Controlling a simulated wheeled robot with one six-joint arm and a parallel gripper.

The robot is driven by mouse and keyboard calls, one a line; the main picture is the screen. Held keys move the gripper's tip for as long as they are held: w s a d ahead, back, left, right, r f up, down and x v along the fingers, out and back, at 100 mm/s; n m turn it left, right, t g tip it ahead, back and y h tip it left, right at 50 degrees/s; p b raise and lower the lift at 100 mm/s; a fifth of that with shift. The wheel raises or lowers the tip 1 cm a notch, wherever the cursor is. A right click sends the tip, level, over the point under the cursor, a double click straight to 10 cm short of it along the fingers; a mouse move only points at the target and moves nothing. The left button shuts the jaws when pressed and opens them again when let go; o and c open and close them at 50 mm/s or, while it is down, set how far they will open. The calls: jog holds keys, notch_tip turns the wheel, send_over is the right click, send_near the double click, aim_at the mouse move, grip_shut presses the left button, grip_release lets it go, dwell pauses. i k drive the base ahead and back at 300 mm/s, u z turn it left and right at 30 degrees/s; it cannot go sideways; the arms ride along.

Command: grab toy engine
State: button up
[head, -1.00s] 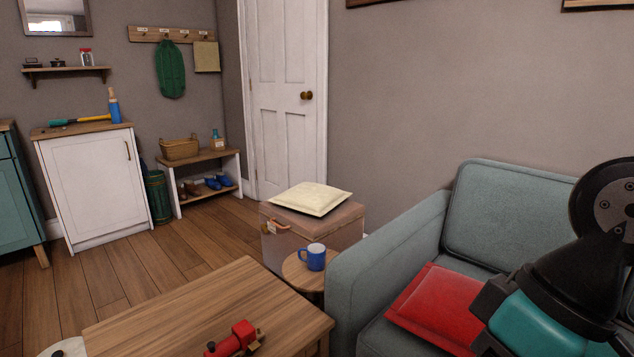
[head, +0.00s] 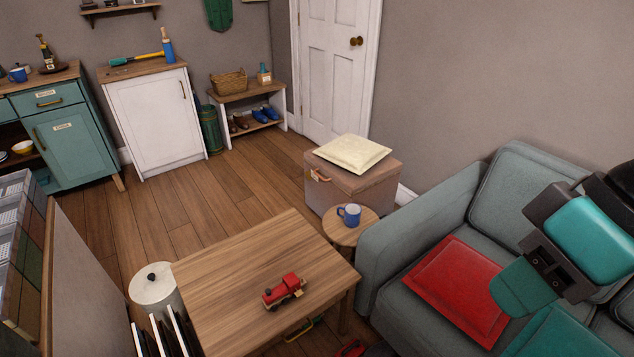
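The toy engine (head: 283,291) is a small red train engine with dark wheels. It stands upright on the wooden coffee table (head: 225,285), right of the table's middle. My gripper (head: 523,290) shows at the right edge of the head view as dark and teal parts over the sofa. It is well to the right of the engine and apart from it. I cannot tell how its fingers stand, and I see nothing held in it.
A grey-green sofa (head: 402,235) with a red cushion (head: 455,288) stands right of the table. A round side table (head: 340,237) with a blue mug (head: 349,215) is behind it. A white lidded bin (head: 155,288) and upright white-edged items stand left. Wooden floor is open beyond the table.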

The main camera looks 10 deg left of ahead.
aim_at(281, 292)
jog(key=k, duration=0.5)
jog(key=u, duration=0.7)
jog(key=i, duration=1.25)
jog(key=u, duration=0.2)
